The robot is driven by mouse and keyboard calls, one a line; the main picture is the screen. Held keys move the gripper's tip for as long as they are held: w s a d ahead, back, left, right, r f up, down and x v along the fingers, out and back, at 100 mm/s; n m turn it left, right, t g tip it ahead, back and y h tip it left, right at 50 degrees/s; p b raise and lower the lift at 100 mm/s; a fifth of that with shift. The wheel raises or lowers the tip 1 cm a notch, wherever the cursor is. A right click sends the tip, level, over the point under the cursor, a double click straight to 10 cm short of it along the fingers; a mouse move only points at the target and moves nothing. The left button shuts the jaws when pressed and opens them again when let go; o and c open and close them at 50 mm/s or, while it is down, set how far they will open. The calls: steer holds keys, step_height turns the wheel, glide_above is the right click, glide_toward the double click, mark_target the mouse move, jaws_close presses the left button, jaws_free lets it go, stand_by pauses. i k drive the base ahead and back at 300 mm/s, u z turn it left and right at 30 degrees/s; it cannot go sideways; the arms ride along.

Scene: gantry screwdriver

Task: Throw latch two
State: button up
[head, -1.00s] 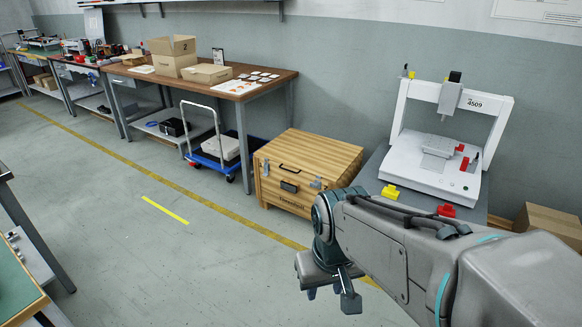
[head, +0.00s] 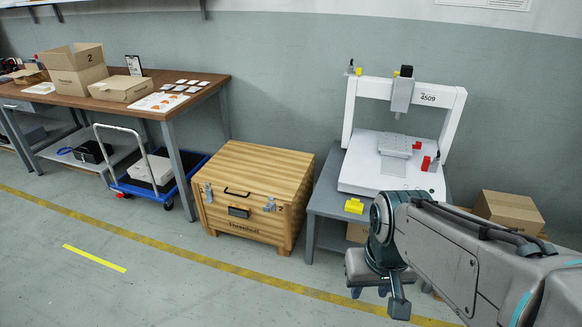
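A wooden crate (head: 250,165) stands on the floor at mid-picture, lid down, with a dark handle and a dark plate on its front. A metal latch (head: 208,193) is at the left of the front. A second metal latch (head: 269,205) is at the right, with a small "2" beside it. Whether either latch is thrown is too small to tell. My gripper (head: 378,297) hangs low, fingers down and spread apart, empty, to the right of the crate and well apart from it.
A white gantry machine (head: 455,125) stands on a grey table (head: 327,195) right of the crate, with a yellow block (head: 354,206) on its edge. A blue trolley (head: 182,186) is close on the crate's left. The floor (head: 190,285) in front is clear.

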mark_target(269, 206)
steer(key=i, duration=0.65)
steer(key=u, duration=0.65)
steer(key=i, duration=0.5)
steer(key=u, duration=0.4)
